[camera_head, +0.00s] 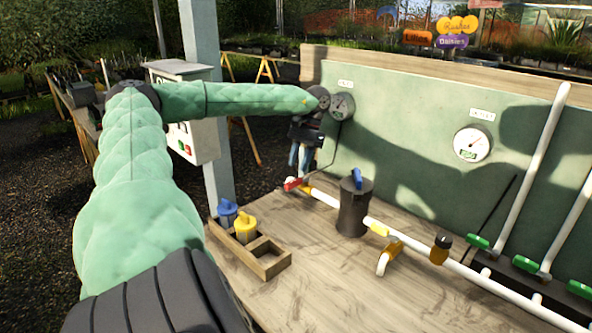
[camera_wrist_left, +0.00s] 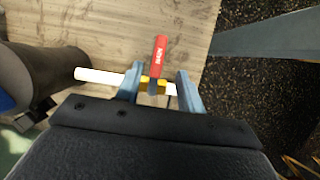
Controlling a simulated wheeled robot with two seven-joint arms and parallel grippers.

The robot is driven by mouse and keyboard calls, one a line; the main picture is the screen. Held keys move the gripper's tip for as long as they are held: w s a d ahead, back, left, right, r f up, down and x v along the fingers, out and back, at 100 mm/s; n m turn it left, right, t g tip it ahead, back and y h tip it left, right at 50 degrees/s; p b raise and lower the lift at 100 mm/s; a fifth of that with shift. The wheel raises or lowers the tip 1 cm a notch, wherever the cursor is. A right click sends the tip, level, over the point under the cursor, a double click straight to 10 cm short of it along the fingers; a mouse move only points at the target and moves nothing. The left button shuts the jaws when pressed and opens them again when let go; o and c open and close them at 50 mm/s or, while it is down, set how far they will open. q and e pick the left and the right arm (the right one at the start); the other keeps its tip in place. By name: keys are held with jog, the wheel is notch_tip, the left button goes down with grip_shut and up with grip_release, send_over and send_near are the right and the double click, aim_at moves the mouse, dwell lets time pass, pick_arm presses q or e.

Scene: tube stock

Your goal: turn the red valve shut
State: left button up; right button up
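The red valve handle (camera_head: 292,184) is at the left end of the white pipe on the wooden bench. In the left wrist view the red handle (camera_wrist_left: 160,52) points up the picture from a yellow valve body (camera_wrist_left: 152,86) on the pipe. My left gripper (camera_head: 300,165) points down just above the valve in the head view. In the wrist view its two blue-grey fingers (camera_wrist_left: 160,75) are apart, one on each side of the valve, with gaps between them and the handle. Part of the pipe is hidden behind the gripper. My right gripper is in neither view.
A dark cylinder (camera_head: 354,205) with a blue handle stands right of the valve. A wooden tray (camera_head: 272,267) holds blue and yellow parts. Gauges (camera_head: 471,144) sit on the green back panel (camera_head: 400,130). The front of the bench (camera_head: 330,290) is clear.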

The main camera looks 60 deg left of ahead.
pick_arm(q)
jog(key=shift+v, duration=1)
